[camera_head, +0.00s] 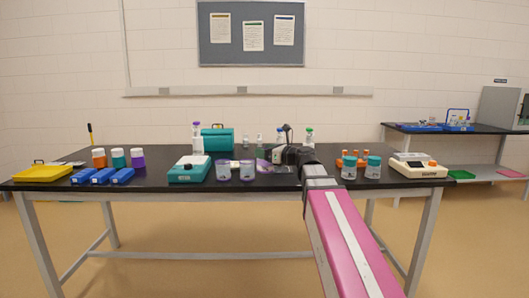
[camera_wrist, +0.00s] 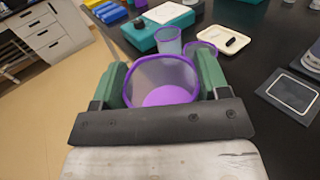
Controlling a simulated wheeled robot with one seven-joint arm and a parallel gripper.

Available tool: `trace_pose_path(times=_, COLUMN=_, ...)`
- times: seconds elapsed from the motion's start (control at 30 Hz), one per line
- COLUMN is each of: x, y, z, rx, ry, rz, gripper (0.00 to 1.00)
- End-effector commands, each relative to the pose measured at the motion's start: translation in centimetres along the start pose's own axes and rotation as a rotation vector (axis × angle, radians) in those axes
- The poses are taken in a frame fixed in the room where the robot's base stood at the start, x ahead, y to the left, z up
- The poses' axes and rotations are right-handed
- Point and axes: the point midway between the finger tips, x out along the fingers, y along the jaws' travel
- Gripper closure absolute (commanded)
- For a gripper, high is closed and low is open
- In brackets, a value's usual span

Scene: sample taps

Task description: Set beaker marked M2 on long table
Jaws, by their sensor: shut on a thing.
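My gripper (camera_wrist: 160,85) is shut on a clear beaker with a purple rim and purple bottom (camera_wrist: 160,72), held upright between the two green fingers. No M2 mark can be read on it. In the head view my gripper (camera_head: 285,155) is over the black long table (camera_head: 330,178), mostly hiding the held beaker. I cannot tell whether the beaker touches the tabletop. Two similar beakers stand on the table left of my gripper, one (camera_head: 222,170) beside the other (camera_head: 247,170); their marks are too small to read.
A teal-and-white device (camera_head: 189,169) stands left of the beakers. Teal-lidded jars (camera_head: 349,168) and a cream instrument (camera_head: 417,166) are at the right. The table's front edge runs close to the held beaker.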

Motion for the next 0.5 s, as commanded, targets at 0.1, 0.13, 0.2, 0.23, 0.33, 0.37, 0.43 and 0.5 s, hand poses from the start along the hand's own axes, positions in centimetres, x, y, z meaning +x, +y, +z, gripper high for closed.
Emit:
trace_pose_path(times=0.1, x=0.0, y=0.0, z=0.1, rx=0.0, ry=0.0, rz=0.0, gripper=0.72)
trace_pose_path(times=0.13, x=0.1, y=0.0, z=0.1, rx=0.0, ry=0.0, rz=0.0, gripper=0.72)
trace_pose_path(times=0.2, x=0.6, y=-0.1, z=0.2, rx=0.0, ry=-0.001, rz=0.0, gripper=0.72)
trace_pose_path(times=0.23, x=0.9, y=-0.1, z=0.3, rx=0.0, ry=-0.001, rz=0.0, gripper=0.72)
trace_pose_path(times=0.33, x=2.5, y=-0.2, z=0.7, rx=0.0, ry=0.0, rz=0.001, gripper=0.72)
trace_pose_path(times=0.37, x=3.0, y=-0.3, z=0.9, rx=0.0, ry=0.0, rz=0.001, gripper=0.72)
trace_pose_path(times=0.43, x=4.4, y=-0.4, z=1.3, rx=-0.001, ry=0.0, rz=0.0, gripper=0.72)
trace_pose_path(times=0.5, x=5.8, y=-0.3, z=1.6, rx=-0.001, ry=0.0, rz=0.0, gripper=0.72)
